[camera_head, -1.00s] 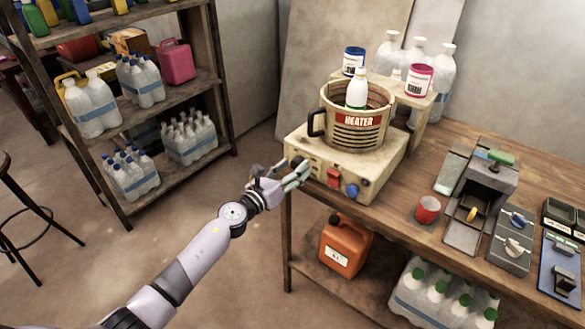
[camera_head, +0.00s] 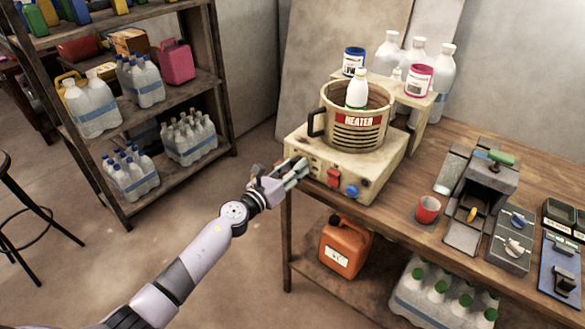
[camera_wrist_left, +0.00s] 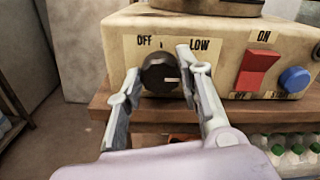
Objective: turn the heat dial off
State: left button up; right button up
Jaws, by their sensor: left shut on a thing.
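The heat dial (camera_wrist_left: 158,75) is a black round knob on the front of the cream heater base (camera_head: 390,165). Its white mark points to the right in the left wrist view. An OFF label (camera_wrist_left: 144,41) is above it to the left, and a LOW label (camera_wrist_left: 200,45) is above it to the right. My left gripper (camera_head: 301,168) is at the left end of the base's front, its fingers shut on the dial from both sides. In the head view the fingers hide the dial. My right gripper is not in view.
A red switch (camera_wrist_left: 257,70) and a blue button (camera_wrist_left: 295,79) sit right of the dial. A ribbed HEATER pot (camera_head: 355,130) holding a white bottle (camera_head: 357,88) stands on the base. An orange jug (camera_head: 345,250) is below.

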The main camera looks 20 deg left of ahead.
pick_arm(q)
jog(key=shift+c, duration=0.5)
jog(key=shift+n, duration=0.3)
jog(key=shift+a+f+n+p, duration=0.15)
jog(key=shift+n+p, duration=0.85)
jog(key=shift+n, duration=3.3)
jog(key=shift+f+n+p, duration=0.1)
jog(key=shift+n+p, duration=0.9)
jog(key=shift+n, duration=3.3)
jog(key=o, duration=1.2)
jog(key=shift+c, duration=0.2)
